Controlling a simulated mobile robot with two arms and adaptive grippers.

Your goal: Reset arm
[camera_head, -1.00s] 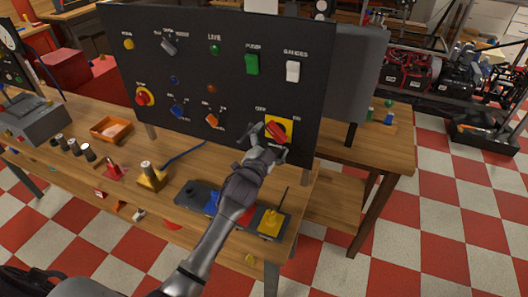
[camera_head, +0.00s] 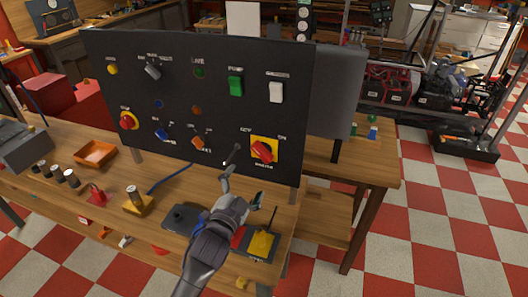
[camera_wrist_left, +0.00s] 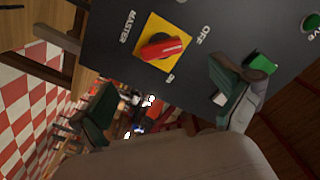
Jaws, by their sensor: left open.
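My left gripper (camera_head: 245,188) is open and empty, in front of the lower right part of the black control panel (camera_head: 225,120). It is below and left of the red master switch (camera_head: 262,151) on its yellow plate, and apart from it. In the left wrist view, the two spread fingers (camera_wrist_left: 165,105) show with nothing between them. The red switch (camera_wrist_left: 162,47) is above them on the panel, with the words MASTER, OFF and ON around its plate. My right gripper is not in view.
A grey pedal-like box with a yellow top (camera_head: 261,243) lies on the wooden bench below my gripper. An orange tray (camera_head: 95,153), a yellow block (camera_head: 138,203) and several dark cylinders stand to the left. Checkered floor (camera_head: 400,235) is open at the right.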

